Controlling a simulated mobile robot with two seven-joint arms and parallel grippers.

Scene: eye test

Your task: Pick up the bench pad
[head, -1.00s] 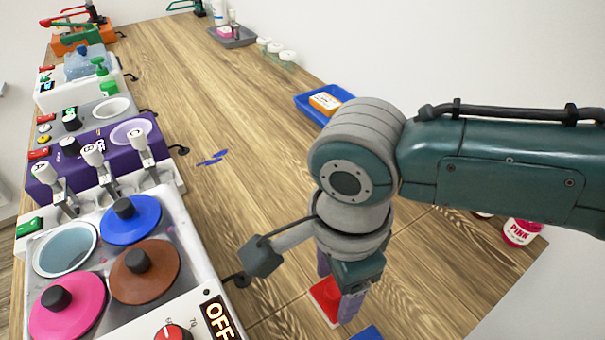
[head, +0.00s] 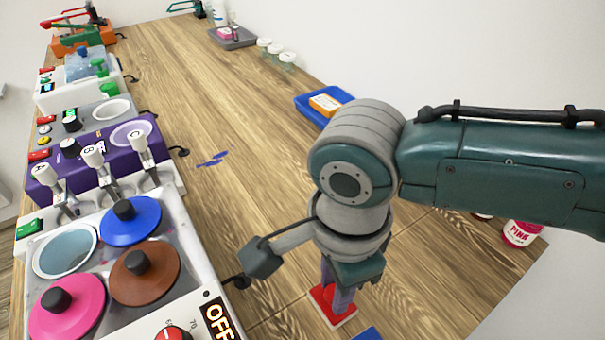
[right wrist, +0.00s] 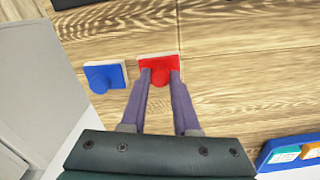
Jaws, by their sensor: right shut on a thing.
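A red square pad with a round red knob on top, which I take as the bench pad (head: 334,314), lies on the wooden bench at the lower middle of the head view. It also shows in the right wrist view (right wrist: 158,61). My right gripper (head: 336,294) points down over it, with its purple fingers shut on the knob, one on each side; this shows clearly in the right wrist view (right wrist: 161,74). The pad looks to be resting on the bench. The fingers hide part of it in the head view. My left gripper is not in view.
A similar blue pad (right wrist: 105,76) lies close beside the red one. A blue tray (head: 309,104) and a pink jar (head: 520,233) stand right. Mid-bench is mostly clear.

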